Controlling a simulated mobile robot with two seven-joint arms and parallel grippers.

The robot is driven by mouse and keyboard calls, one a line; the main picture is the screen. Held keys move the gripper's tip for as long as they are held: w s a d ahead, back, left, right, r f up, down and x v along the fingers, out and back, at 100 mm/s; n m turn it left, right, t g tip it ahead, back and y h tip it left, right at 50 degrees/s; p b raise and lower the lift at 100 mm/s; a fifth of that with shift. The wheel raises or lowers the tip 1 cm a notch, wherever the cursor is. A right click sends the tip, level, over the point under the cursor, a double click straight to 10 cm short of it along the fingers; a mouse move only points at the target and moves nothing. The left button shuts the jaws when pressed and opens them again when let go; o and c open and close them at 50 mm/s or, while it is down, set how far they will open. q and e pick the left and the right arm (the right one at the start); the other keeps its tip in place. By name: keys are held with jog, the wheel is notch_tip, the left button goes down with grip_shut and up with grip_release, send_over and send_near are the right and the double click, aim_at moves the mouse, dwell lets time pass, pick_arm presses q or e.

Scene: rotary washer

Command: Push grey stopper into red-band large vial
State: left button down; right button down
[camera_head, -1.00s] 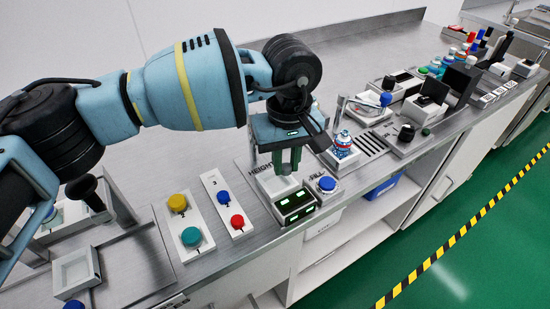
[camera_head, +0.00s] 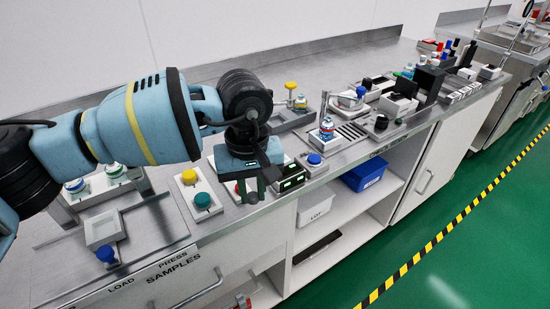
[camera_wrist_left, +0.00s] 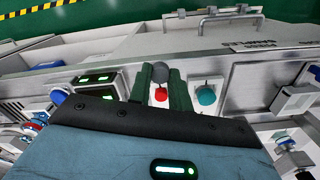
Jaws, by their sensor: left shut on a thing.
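My left gripper (camera_head: 250,194) is shut on a small, round grey stopper (camera_wrist_left: 160,72), which shows between the fingertips in the left wrist view. In the head view the fingers hide it. The gripper hangs over the button panel, just left of the green-lit display (camera_head: 288,178). A vial with blue, white and some red (camera_head: 327,130) stands upright in a holder to the right of the gripper. It looks like the red-band large vial, but its band is too small to be sure. My right gripper is not in view.
Yellow (camera_head: 189,176) and teal (camera_head: 203,200) buttons lie left of the gripper. A red button (camera_wrist_left: 160,94) lies beneath it in the wrist view. A blue button (camera_head: 314,159) is right of the display. A white tray (camera_head: 104,228) and capped vials (camera_head: 76,186) are at the left.

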pick_arm(q)
jog(key=s+a, duration=0.1)
jog(key=a, duration=0.3)
jog(key=s+a+f+m, duration=0.1)
jog(key=a, duration=0.3)
jog(key=s+a+m, duration=0.1)
jog(key=a, duration=0.3)
jog(key=shift+s+f, duration=0.3)
jog(key=shift+f, duration=0.05)
jog(key=shift+m, duration=0.4)
jog(key=s+a, duration=0.1)
jog(key=a, duration=0.1)
jog(key=s+a, duration=0.1)
jog(key=s, duration=0.1)
jog(key=shift+a, duration=0.4)
jog(key=shift+s+a+f, duration=0.1)
jog(key=shift+a, duration=0.25)
jog(key=shift+s, duration=0.1)
